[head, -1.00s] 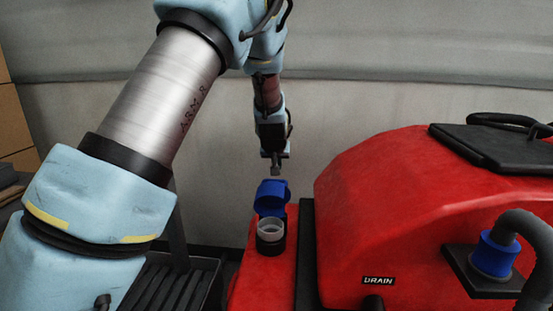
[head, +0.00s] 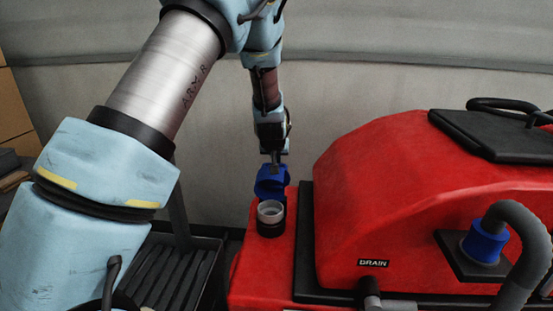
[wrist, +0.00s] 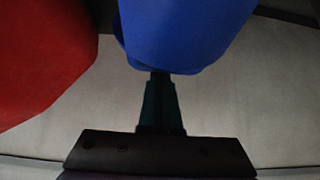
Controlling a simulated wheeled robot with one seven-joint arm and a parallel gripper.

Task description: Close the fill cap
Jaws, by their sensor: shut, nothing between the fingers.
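The blue fill cap (head: 271,184) stands tipped up at the back of the filler neck (head: 270,212) in the head view. The neck has a pale rim and a black collar, and its mouth is uncovered. My gripper (head: 274,163) is shut and empty, pointing down at the cap's upper edge, close behind it. In the wrist view the cap (wrist: 185,30) looms large, and my gripper's fingertips (wrist: 160,78) reach its edge. I cannot tell whether they touch it.
The red scrubber tank (head: 390,200) rises to the right of the neck, with a black lid (head: 490,140) on top. A blue-collared grey hose (head: 520,250) and a drain label (head: 373,263) are at the right. A black slatted tray (head: 170,275) is at the lower left.

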